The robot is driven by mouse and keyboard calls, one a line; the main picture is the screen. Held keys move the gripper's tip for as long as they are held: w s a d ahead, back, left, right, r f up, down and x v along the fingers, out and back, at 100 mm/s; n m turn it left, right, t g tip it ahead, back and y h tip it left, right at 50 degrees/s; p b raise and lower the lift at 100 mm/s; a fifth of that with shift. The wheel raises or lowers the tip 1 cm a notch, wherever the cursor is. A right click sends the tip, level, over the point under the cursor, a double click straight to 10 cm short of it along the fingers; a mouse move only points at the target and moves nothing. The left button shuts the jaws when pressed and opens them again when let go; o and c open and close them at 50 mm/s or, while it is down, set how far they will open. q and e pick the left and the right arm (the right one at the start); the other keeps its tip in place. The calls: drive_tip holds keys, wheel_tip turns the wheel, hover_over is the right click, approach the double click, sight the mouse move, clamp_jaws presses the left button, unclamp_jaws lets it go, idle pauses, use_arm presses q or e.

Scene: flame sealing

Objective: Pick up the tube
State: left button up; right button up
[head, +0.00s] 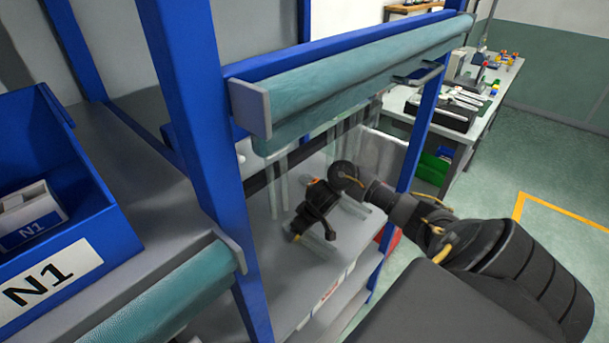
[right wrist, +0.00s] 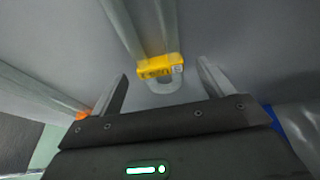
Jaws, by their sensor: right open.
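In the right wrist view, a clear tube (right wrist: 124,30) with a yellow printed tag (right wrist: 160,66) comes down from the top, its tagged end in front of my right gripper (right wrist: 163,72). A pale loop shows just below the tag. The gripper is open, one finger on each side of the tag, with gaps between them. In the head view my right gripper (head: 302,214) is inside the blue-framed rack, low over the grey shelf; its fingertips and the tagged end are hard to make out there. My left gripper is not in view.
Blue rack posts (head: 200,130) and a teal roll-like bar (head: 350,85) stand close around my right arm. Other clear tubes (head: 280,180) hang in the rack. A blue bin (head: 60,190) marked N1 is at left. A workbench with tools (head: 465,100) is behind at right.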

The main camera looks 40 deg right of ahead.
drive_tip(key=shift+w+f, duration=0.3)
drive_tip(key=shift+f, duration=0.35)
drive_tip(key=shift+s, duration=0.1)
drive_tip(key=shift+c, duration=0.6)
drive_tip(key=c, duration=1)
drive_tip(key=shift+o, duration=0.2)
drive_tip(key=shift+r, duration=0.1)
